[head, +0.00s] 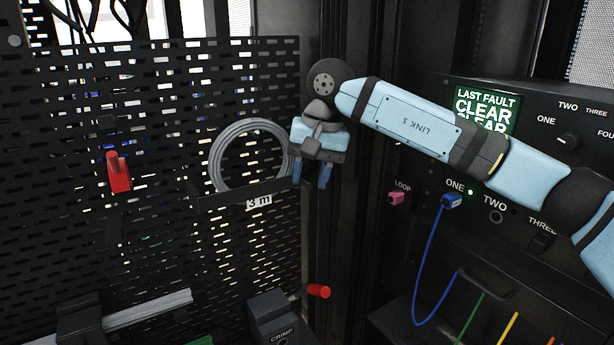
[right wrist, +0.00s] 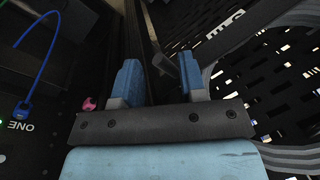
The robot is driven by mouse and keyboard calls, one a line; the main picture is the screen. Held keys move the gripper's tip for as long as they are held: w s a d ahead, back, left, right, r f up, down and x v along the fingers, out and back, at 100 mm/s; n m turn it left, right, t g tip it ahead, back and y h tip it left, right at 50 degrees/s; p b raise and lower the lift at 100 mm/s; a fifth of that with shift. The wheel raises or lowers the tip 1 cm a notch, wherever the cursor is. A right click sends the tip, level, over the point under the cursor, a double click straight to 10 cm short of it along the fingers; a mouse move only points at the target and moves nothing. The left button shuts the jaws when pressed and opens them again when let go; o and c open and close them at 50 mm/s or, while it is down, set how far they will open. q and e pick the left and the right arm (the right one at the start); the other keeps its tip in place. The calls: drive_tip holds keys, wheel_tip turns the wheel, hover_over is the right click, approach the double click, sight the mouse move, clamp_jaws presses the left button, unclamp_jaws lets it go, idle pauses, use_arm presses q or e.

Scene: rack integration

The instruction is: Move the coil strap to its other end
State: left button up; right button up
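A grey cable coil (head: 222,160) rests in a dark holder labelled "3 m" (head: 235,197) on the perforated panel. It also shows at the right of the right wrist view (right wrist: 290,152). My right gripper (head: 311,176) points down just right of the coil, with its blue fingers apart. In the right wrist view, the fingers (right wrist: 158,82) are open. A small dark piece (right wrist: 164,64) shows between them, close to the right-hand finger; I cannot tell whether it is the strap or touches the finger. No strap is clearly distinguishable on the coil. My left gripper is out of view.
Red pegs stick out of the panel at left (head: 119,172) and low near the centre (head: 319,291). At right, a black unit (head: 530,150) carries a blue cable (head: 431,270) and a pink plug (head: 396,198). A crimp block (head: 270,317) stands below the coil.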

drive_tip(key=shift+w+d, duration=0.1)
drive_tip(key=shift+d, duration=0.05)
drive_tip(key=shift+f, duration=0.1)
wheel_tip(320, 180, up, 14)
drive_tip(key=d, duration=0.2)
drive_tip(key=shift+s+d+f+p, duration=0.15)
drive_tip(key=shift+s+d+p, duration=0.1)
drive_tip(key=shift+p, duration=0.2)
idle(0.3)
